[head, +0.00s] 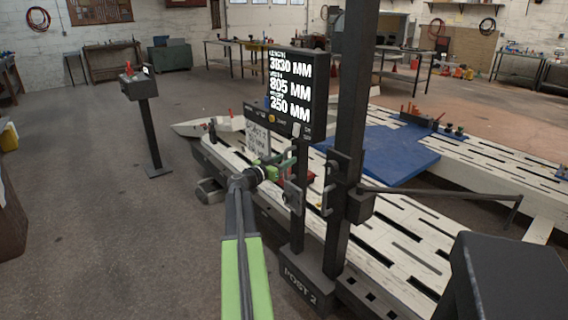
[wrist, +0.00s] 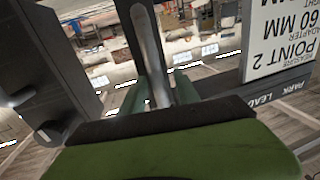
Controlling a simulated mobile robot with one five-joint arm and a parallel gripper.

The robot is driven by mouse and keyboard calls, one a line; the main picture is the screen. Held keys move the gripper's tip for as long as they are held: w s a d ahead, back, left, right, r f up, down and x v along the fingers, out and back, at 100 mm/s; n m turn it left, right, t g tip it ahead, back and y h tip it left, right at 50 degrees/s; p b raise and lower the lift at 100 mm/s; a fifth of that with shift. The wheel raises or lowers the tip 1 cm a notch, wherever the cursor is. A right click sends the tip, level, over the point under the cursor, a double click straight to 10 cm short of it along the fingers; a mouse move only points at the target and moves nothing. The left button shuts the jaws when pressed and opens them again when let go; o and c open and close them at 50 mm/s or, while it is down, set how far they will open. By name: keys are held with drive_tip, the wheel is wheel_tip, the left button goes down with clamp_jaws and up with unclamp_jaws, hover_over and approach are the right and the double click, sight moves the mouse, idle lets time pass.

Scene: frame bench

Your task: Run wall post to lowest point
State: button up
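The dark post (head: 350,130) stands upright on a base marked POST 2 (head: 300,283), beside the white slotted bench (head: 400,235). It carries a carriage with grey handles; one handle (head: 328,196) is on the right side. My gripper (head: 285,165) is at the post's left side, under the display. In the wrist view a round grey bar (wrist: 150,45) runs between my green fingers (wrist: 158,98). Whether the fingers press on it is unclear. The display (head: 290,88) reads length 3830 MM, a second line 805 MM and a third 250 MM.
A horizontal arm (head: 440,195) reaches right from the post over the bench. A blue panel (head: 380,155) lies behind. A pedestal (head: 148,120) stands left; the floor between is clear.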

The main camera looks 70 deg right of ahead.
clamp_jaws()
idle(1.4)
